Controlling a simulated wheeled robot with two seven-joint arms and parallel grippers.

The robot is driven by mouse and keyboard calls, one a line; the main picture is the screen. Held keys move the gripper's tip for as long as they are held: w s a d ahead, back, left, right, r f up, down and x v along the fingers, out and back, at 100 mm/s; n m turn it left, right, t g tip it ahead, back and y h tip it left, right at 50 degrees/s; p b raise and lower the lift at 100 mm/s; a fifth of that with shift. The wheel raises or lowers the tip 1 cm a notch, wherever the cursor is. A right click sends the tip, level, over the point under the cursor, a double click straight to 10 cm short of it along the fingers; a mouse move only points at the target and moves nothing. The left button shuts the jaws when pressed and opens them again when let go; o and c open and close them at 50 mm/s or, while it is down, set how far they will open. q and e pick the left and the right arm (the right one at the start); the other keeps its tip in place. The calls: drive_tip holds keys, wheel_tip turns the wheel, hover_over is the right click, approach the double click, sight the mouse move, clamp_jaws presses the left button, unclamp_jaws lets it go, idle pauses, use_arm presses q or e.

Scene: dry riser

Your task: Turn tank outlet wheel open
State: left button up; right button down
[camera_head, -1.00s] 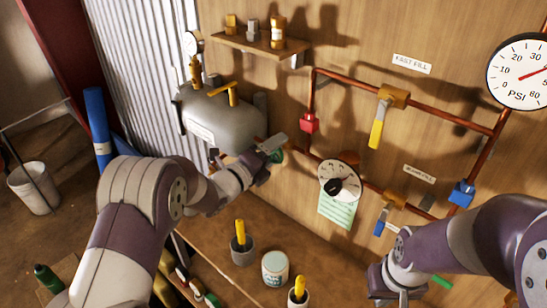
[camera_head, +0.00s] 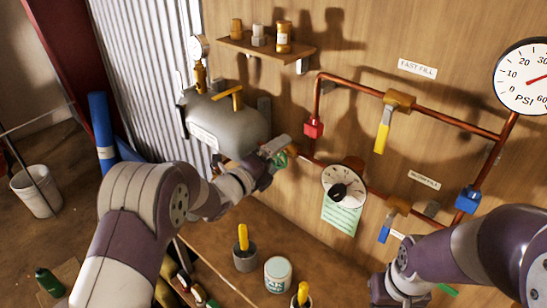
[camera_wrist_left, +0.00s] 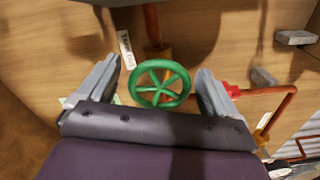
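The tank outlet wheel, a green spoked handwheel (camera_wrist_left: 161,83), sits on a brass valve beside a "TANK OUT" label (camera_wrist_left: 126,49) in the left wrist view. In the head view only a bit of the green wheel (camera_head: 281,160) shows, at the right end of the grey tank (camera_head: 226,122). My left gripper (camera_wrist_left: 156,88) is open, with one finger on each side of the wheel. Gaps show between both fingers and the rim. In the head view my left gripper (camera_head: 274,152) partly hides the wheel. My right gripper (camera_head: 388,291) is low at the right; its fingers are unclear.
Copper pipes with a red valve (camera_head: 313,127), a yellow lever (camera_head: 382,138) and a blue valve (camera_head: 467,199) run along the wooden wall. A round dial (camera_head: 343,187) hangs right of the wheel. A bench below holds a tin (camera_head: 277,274) and a grey cup (camera_head: 245,257).

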use_arm(q)
drive_tip(key=shift+s+a+f, duration=0.1)
drive_tip(key=shift+s+a, duration=0.1)
drive_tip(key=b+v, duration=0.4)
drive_tip(key=v, duration=0.8)
drive_tip(key=shift+b, duration=0.3)
